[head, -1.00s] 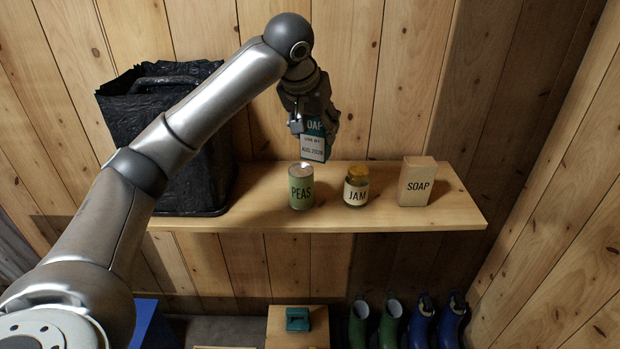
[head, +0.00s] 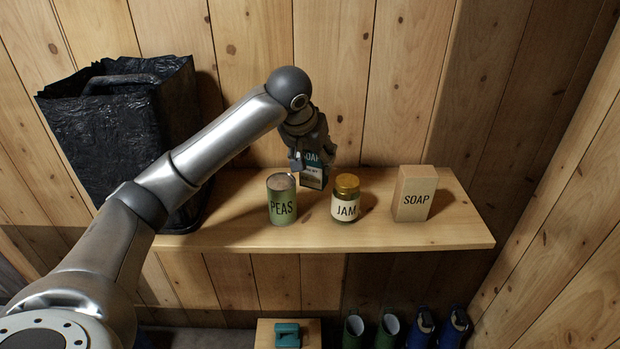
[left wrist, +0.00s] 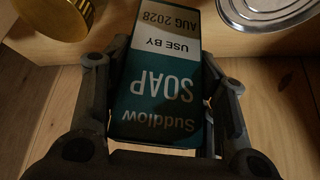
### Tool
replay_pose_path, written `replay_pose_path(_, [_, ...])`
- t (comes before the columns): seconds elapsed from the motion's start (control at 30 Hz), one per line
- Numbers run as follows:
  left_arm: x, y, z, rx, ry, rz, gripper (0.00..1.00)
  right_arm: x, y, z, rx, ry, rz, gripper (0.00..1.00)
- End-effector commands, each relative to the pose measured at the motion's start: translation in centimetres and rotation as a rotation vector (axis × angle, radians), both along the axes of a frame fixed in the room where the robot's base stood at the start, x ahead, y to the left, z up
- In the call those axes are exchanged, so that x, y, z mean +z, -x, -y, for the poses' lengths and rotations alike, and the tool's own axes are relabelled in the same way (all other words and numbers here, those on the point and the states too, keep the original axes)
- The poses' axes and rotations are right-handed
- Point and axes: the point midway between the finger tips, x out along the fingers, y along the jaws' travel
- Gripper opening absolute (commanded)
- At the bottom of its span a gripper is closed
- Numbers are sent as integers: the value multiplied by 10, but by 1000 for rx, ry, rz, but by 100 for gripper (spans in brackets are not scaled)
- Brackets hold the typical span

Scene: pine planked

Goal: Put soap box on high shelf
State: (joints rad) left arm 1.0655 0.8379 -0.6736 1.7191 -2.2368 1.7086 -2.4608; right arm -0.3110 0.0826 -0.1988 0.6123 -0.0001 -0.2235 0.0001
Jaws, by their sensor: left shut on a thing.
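The soap box (head: 314,178) is teal with a white "USE BY AUG 2028" panel. My left gripper (head: 312,158) is shut on it from above, and it hangs down between the fingers. In the left wrist view the box (left wrist: 160,90) reads "Suddlow SOAP", upside down, between both fingers (left wrist: 165,70). In the head view the box is behind the gap between the peas can and the jam jar, at the wooden shelf (head: 235,238). My right gripper is out of view.
A black bin-like container (head: 120,130) stands at the left. Low down are a teal object (head: 287,335) and boots (head: 420,330). The shelf's right end is clear.

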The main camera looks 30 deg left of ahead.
Motion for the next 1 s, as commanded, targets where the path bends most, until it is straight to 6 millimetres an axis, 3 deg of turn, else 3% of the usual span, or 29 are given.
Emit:
replay_pose_path(0.23, [-21,0,0,0,2,-1,21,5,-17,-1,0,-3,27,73])
replay_pose_path(0.43, [-46,0,0,1,2,2,21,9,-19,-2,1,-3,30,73])
replay_pose_path(0.83, [-53,0,0,0,1,4,21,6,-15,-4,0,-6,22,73])
replay_pose_path(0.87, [-54,0,0,0,0,2,53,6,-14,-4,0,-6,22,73])
replay_pose_path(0.93, [-53,0,0,0,1,2,62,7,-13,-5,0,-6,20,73])
replay_pose_path(1.0, [-53,0,0,0,1,2,63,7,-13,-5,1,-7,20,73])
